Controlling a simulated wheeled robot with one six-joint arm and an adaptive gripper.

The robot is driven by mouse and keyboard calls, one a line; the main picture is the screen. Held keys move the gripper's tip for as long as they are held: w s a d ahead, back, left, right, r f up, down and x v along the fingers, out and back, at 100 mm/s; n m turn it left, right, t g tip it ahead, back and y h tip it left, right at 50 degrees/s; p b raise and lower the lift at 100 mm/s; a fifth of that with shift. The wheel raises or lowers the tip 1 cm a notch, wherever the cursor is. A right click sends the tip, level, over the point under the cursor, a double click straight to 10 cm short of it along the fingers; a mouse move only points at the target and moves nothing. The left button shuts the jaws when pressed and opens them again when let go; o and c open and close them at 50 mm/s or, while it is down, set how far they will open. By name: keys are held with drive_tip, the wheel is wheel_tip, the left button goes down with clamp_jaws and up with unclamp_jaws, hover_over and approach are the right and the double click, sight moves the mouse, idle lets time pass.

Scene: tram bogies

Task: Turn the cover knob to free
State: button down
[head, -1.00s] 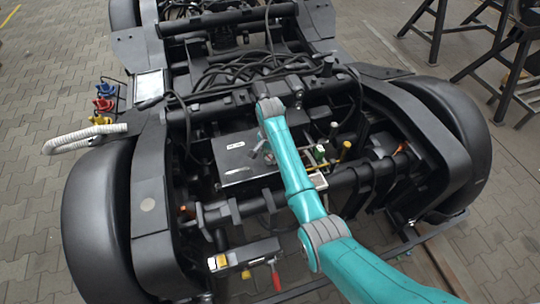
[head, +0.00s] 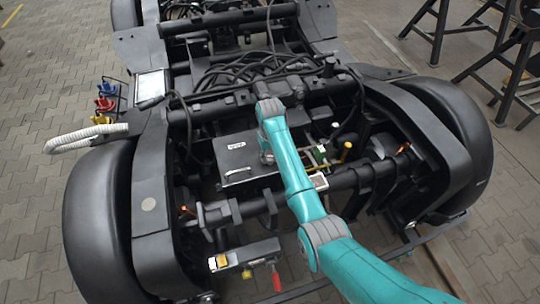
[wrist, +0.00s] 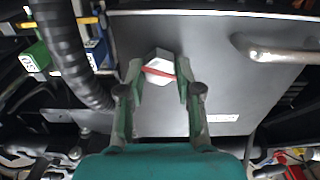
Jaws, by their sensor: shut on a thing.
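The dark grey cover (head: 245,158) is a flat plate with a bar handle and a white label, at the middle of the bogie. It fills much of the wrist view (wrist: 215,85). The cover knob (wrist: 158,66) is pale and faceted, with a red stripe running nearly crosswise, slightly slanted. My gripper (wrist: 160,75) has its green fingers on either side of the knob and is shut on it. In the head view my gripper (head: 267,157) is small at the cover's right part, and my arm hides the knob there.
The cover's handle (wrist: 275,52) stands up beside the knob. A black ribbed hose (wrist: 72,50) runs close to my gripper, with a green block (wrist: 36,55) and blue block (wrist: 97,52) near it. A red-handled lever (head: 276,278) is at the front.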

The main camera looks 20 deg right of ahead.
sight(269, 157)
drive_tip(key=shift+n, duration=2)
drive_tip(key=c, duration=0.8)
unclamp_jaws()
drive_tip(key=shift+o, duration=0.2)
wheel_tip(269, 157, up, 12)
